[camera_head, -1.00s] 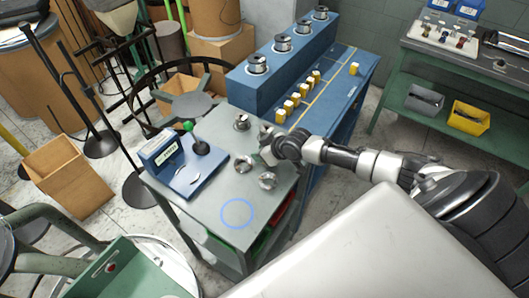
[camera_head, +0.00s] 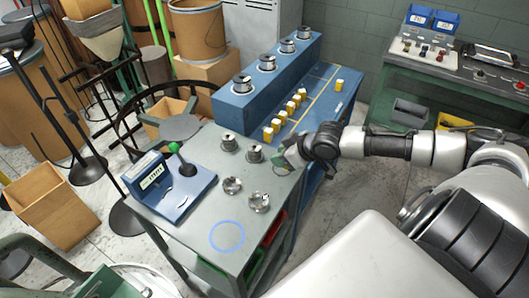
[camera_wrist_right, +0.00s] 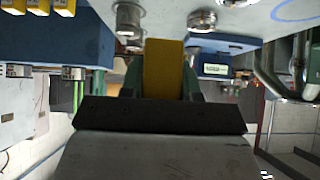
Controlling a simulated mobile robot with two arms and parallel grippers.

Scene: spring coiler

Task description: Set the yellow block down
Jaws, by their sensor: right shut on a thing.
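The yellow block (camera_wrist_right: 163,68) is held between the two green fingers of my right gripper (camera_wrist_right: 165,82) in the right wrist view. In the head view my right gripper (camera_head: 287,160) is over the right edge of the grey table (camera_head: 185,235), beside a metal spool (camera_head: 255,153). The fingers mostly hide the block there. I cannot tell whether the block touches a surface. A blue ring (camera_head: 227,237) is marked on the bare front of the tabletop. My left gripper is not in view.
Several yellow blocks (camera_head: 291,105) stand in a row on the blue bench (camera_head: 325,100), with one more (camera_head: 339,86) farther back. Several metal spools and a blue device with a green-knobbed lever (camera_head: 175,150) stand on the grey table. Its front is clear.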

